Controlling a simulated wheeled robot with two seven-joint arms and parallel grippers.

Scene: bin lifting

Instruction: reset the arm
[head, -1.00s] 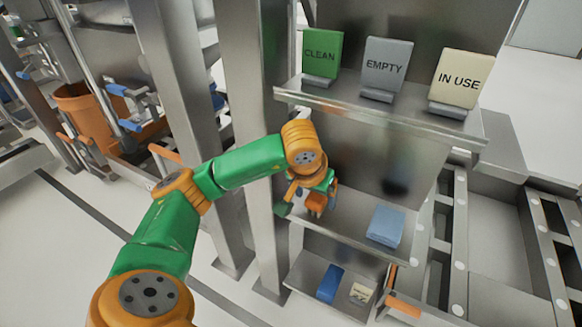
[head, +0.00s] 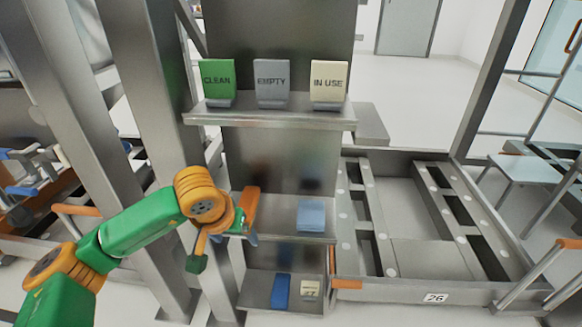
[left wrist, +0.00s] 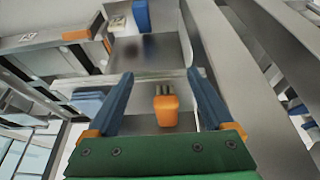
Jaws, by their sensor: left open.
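My left gripper (head: 238,234) is at the left end of the middle shelf (head: 270,227). Its blue fingers are spread in the left wrist view (left wrist: 160,74), with nothing gripped between them. An orange object with dark prongs (left wrist: 165,108) shows between the fingers in that view, apart from both. In the head view my wrist hides part of the gripper. My right gripper is not in view.
Green CLEAN (head: 217,79), grey EMPTY (head: 271,82) and cream IN USE (head: 328,84) signs stand on the top shelf. A light blue block (head: 311,215) is on the middle shelf. A dark blue item (head: 281,290) is on the bottom shelf. A metal post (head: 150,130) stands left.

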